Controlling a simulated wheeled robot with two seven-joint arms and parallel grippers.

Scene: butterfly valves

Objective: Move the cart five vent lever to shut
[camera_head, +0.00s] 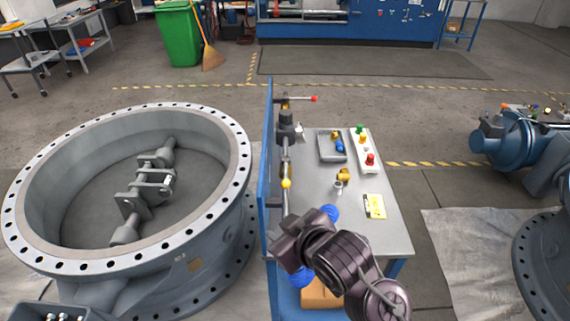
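The cart (393,228) has a grey top and a blue upright panel (268,150) along its left side. Valve pieces are mounted along that panel. A yellow ball knob (286,183) sits nearer, on the same line of fittings. I cannot tell for sure which is the vent lever. My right gripper (283,238) is by the panel's near end, below the yellow knob and apart from it. Its fingertips are not clear, and its arm hides part of the cart's near end. My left gripper is not in view.
A large grey flanged valve ring (238,190) stands close to the panel's left. The cart top carries a button box (364,151), a grey tray (331,147), brass fittings (343,174) and a yellow tag (375,206). Open floor lies behind the cart. Blue machinery (510,142) stands right.

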